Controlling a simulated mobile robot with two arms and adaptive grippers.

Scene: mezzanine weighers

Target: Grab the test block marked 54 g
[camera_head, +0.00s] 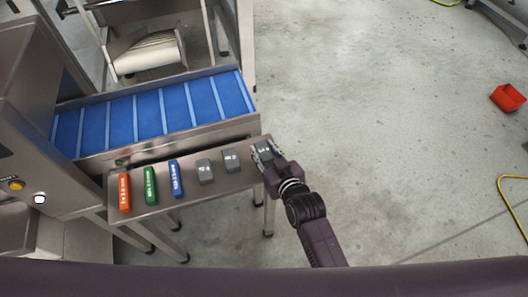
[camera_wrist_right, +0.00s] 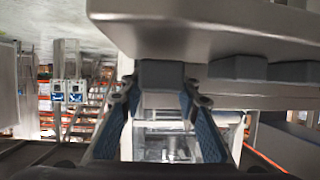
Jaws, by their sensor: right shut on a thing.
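A grey test block (camera_head: 265,150) is at the right end of the row on the small steel shelf (camera_head: 190,205). My right gripper (camera_head: 264,153) is shut on it. In the right wrist view the block (camera_wrist_right: 160,72) sits between my right fingertips (camera_wrist_right: 158,90), against the shelf surface, which appears at the top there. Its marking is too small to read. Two more grey blocks (camera_head: 205,171) (camera_head: 231,161) stand to its left, then a blue block (camera_head: 175,179), a green block (camera_head: 150,186) and an orange block (camera_head: 124,193). My left gripper is not in view.
A blue belt conveyor (camera_head: 150,115) runs behind the shelf. A steel machine housing (camera_head: 40,110) with buttons stands at the left. The concrete floor to the right is largely clear, with a red bin (camera_head: 508,98) and a yellow hose or cable (camera_head: 505,195) at the far right.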

